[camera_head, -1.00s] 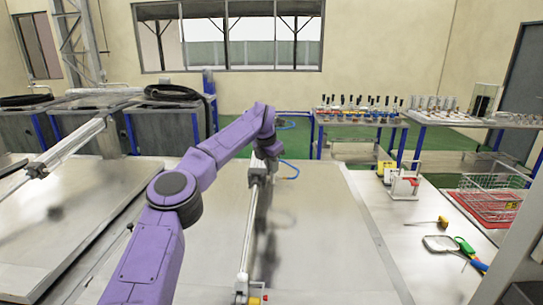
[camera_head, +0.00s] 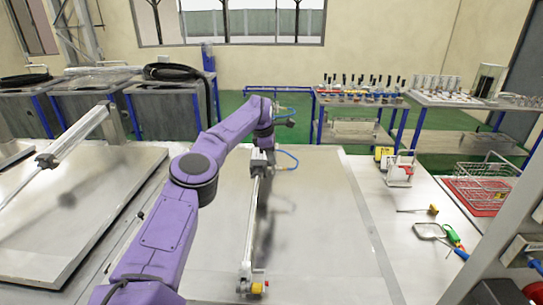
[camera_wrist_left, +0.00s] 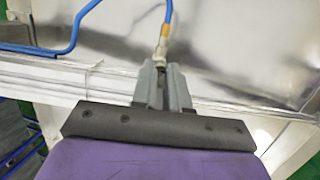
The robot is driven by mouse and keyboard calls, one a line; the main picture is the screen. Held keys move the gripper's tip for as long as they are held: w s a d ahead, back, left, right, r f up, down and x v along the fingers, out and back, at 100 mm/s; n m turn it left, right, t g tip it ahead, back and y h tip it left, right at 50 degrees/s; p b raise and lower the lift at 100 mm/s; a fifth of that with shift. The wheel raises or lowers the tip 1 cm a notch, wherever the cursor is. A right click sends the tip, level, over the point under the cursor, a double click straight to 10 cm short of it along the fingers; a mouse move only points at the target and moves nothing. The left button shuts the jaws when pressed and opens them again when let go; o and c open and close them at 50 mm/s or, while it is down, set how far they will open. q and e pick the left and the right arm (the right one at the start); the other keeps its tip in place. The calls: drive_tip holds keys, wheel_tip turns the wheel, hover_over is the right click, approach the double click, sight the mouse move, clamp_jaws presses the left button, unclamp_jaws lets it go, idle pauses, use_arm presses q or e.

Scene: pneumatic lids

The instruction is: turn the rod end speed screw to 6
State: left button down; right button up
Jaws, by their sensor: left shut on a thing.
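A long silver pneumatic cylinder (camera_head: 252,215) lies on the metal table plate, running away from me. Its near end block (camera_head: 246,279) carries yellow and red fittings. My left gripper (camera_head: 261,151) is at the cylinder's far end. In the left wrist view its grey fingers (camera_wrist_left: 162,84) are shut on a small fitting (camera_wrist_left: 161,51) with a brass collar, where a blue hose (camera_wrist_left: 167,14) leads off. The fingers hide most of the piece they grip. I cannot read any scale or number on a screw. My right gripper is not in view.
A large metal lid plate (camera_head: 60,215) with another cylinder (camera_head: 62,145) lies at left. At right are a screwdriver (camera_head: 420,210), a magnifier-like tool (camera_head: 430,231), a wire basket (camera_head: 482,172) and a small white holder (camera_head: 399,172). The plate right of the cylinder is clear.

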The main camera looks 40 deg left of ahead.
use_arm(q)
drive_tip(key=shift+m, duration=0.6)
drive_tip(key=c, duration=1.4)
unclamp_jaws()
drive_tip(key=v, duration=1)
drive_tip(key=shift+r, duration=0.25)
